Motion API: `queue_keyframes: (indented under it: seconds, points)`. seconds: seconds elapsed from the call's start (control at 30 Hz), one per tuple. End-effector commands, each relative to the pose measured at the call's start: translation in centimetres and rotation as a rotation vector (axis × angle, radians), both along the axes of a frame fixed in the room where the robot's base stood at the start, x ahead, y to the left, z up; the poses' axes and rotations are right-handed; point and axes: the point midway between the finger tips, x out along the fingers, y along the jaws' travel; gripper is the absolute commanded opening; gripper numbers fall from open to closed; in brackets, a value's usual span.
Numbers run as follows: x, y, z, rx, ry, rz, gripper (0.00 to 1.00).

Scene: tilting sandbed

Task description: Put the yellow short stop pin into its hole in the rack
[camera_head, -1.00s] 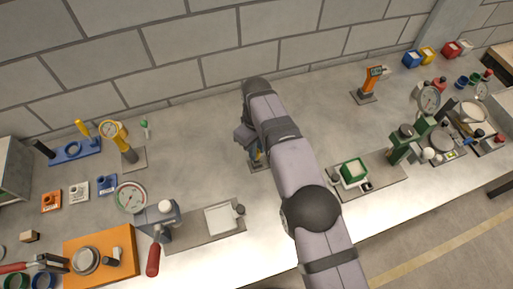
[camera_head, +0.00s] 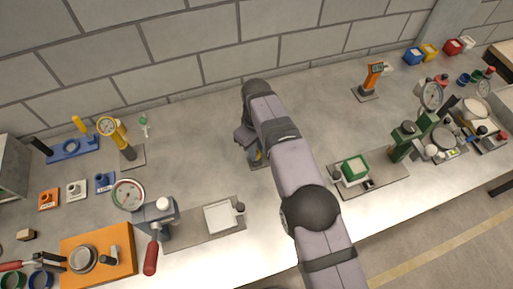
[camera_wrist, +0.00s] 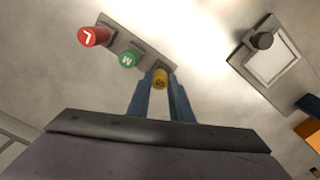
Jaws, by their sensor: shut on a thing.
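The yellow short stop pin (camera_wrist: 160,79), marked S, is between the blue fingers of my gripper (camera_wrist: 161,92) in the wrist view, and the gripper is shut on it. The grey rack (camera_wrist: 105,20) lies just beyond, with a red pin (camera_wrist: 92,37) marked L and a green pin (camera_wrist: 128,59) marked M standing in it. The yellow pin overlaps the rack's near right end, in line with the other two. Its lower end and its hole are hidden, so I cannot tell how deep it sits. In the head view my arm hides most of the rack.
A grey plate with a white square pad (camera_wrist: 270,62) and a dark knob lies to the right in the wrist view. In the head view, a dial gauge with a red lever (camera_head: 151,258) stands left and a green-topped fixture (camera_head: 354,168) right. Bench behind my arm is mostly clear.

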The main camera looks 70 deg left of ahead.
Motion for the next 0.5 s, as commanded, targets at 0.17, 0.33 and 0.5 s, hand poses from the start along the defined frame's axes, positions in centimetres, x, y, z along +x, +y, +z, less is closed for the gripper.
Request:
queue_keyframes:
  seconds: [0.17,0.33,0.5]
  points:
    - [0.0,0.0,-0.5,0.0,0.0,0.0,0.0]
    - [0.0,0.0,-0.9,0.0,0.0,0.0,0.0]
    - [0.0,0.0,-1.3,0.0,0.0,0.0,0.0]
